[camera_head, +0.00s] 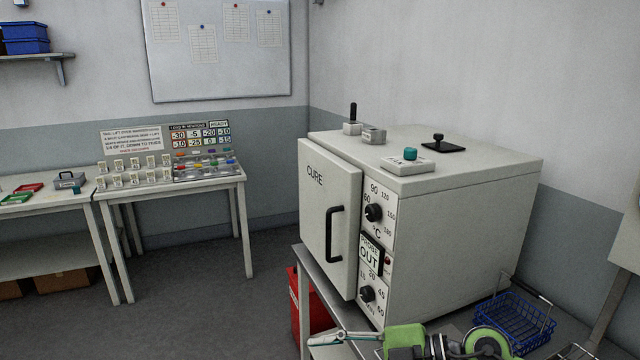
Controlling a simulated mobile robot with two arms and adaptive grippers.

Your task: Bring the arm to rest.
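My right gripper (322,338) shows at the bottom edge, with its green and grey arm behind it to the right. It is low in front of the white curing oven (465,225), over the front of the bench. The picture's edge cuts off part of the arm, and I cannot tell whether the fingers are open or shut. No object shows clearly between them. My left gripper is not in view.
The oven door (328,222), marked CURE, looks shut. Small fixtures, one with a teal knob (410,154), stand on the oven top. A blue wire basket (515,320) is right of my arm. A red container (312,310) stands below. A table (165,192) with parts is back left.

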